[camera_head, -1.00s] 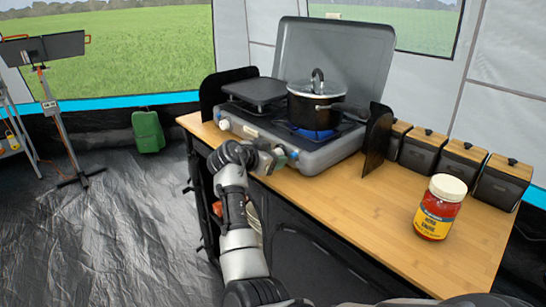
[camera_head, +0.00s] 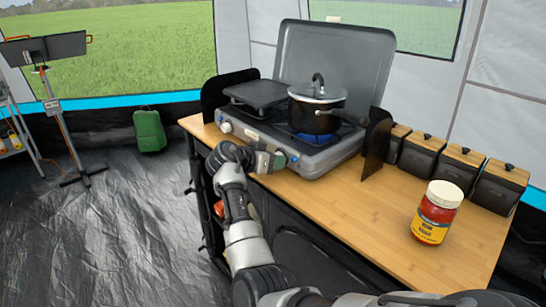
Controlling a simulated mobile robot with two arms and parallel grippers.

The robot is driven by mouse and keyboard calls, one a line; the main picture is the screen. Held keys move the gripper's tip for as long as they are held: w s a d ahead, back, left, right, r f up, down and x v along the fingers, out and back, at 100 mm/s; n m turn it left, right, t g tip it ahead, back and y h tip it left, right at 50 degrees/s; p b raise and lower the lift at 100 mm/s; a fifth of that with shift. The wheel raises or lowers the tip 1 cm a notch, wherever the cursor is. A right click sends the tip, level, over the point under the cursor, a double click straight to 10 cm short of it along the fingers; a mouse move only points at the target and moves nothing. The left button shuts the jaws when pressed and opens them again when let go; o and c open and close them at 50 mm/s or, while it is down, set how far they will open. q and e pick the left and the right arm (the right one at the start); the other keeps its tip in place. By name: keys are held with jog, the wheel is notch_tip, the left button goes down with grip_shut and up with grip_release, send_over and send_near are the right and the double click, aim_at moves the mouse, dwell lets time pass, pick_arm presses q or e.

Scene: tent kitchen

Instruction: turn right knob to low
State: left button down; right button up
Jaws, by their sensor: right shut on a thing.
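The grey camping stove (camera_head: 262,133) stands on the wooden counter with its lid raised. Its left knob (camera_head: 225,127) shows at the left end of the front panel. My right gripper (camera_head: 279,160) is at the right end of that panel, shut on the right knob (camera_head: 292,156), which is mostly hidden by the fingers. The knob's pointer and markings are too small to read. A blue flame (camera_head: 312,138) shows under the black pot (camera_head: 316,108) on the right burner. My left gripper is not in view.
A red jar with a white lid (camera_head: 436,212) stands on the counter (camera_head: 365,220) at the right. Several dark canisters (camera_head: 459,168) line the back right. Black side screens (camera_head: 377,140) flank the stove. The counter between stove and jar is clear.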

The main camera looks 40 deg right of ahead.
jog(key=shift+w+r+n+g+p, duration=0.1)
jog(key=shift+n+g+p, duration=0.25)
jog(key=shift+n+g, duration=0.25)
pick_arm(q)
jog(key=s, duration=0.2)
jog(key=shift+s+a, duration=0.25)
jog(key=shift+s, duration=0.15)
pick_arm(e)
jog(key=shift+n, duration=0.4)
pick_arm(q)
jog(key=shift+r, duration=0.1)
pick_arm(e)
jog(key=shift+g, duration=0.3)
jog(key=o, duration=0.9)
jog(key=shift+a, duration=0.1)
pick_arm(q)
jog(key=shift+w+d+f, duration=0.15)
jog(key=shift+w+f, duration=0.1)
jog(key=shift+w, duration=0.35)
pick_arm(e)
jog(key=v, duration=1)
jog(key=shift+a, duration=0.3)
